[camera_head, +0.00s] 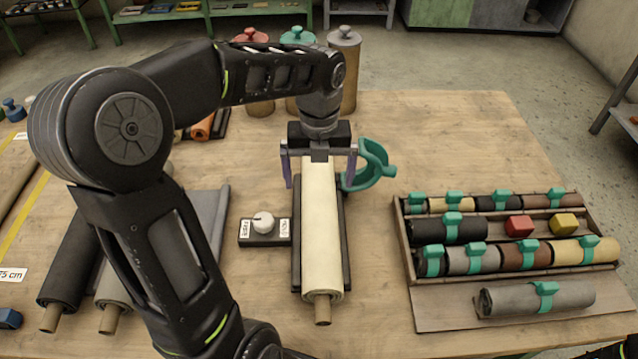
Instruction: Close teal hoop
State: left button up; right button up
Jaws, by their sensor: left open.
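The teal hoop (385,172) stands open at the right side of a cream sheet roll (321,235), near its far end. Its curved part swings up and out to the right; its inner part is hidden behind my right-hand finger. The roll lies lengthwise on a dark cradle (345,262). My left gripper (318,186) is open above the roll's far part, one finger on each side of it. Its right finger is close to the hoop; I cannot tell whether they touch. My right gripper is not in view.
A wooden tray (402,245) of rolls with closed teal hoops stands at right, with a grey hooped roll (525,300) in front. A small box with a white knob (263,222) sits left of the cradle. Several canisters (345,60) stand behind. Dark and grey rolls lie left.

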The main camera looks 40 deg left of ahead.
aim_at(377, 165)
jog(key=k, duration=1.5)
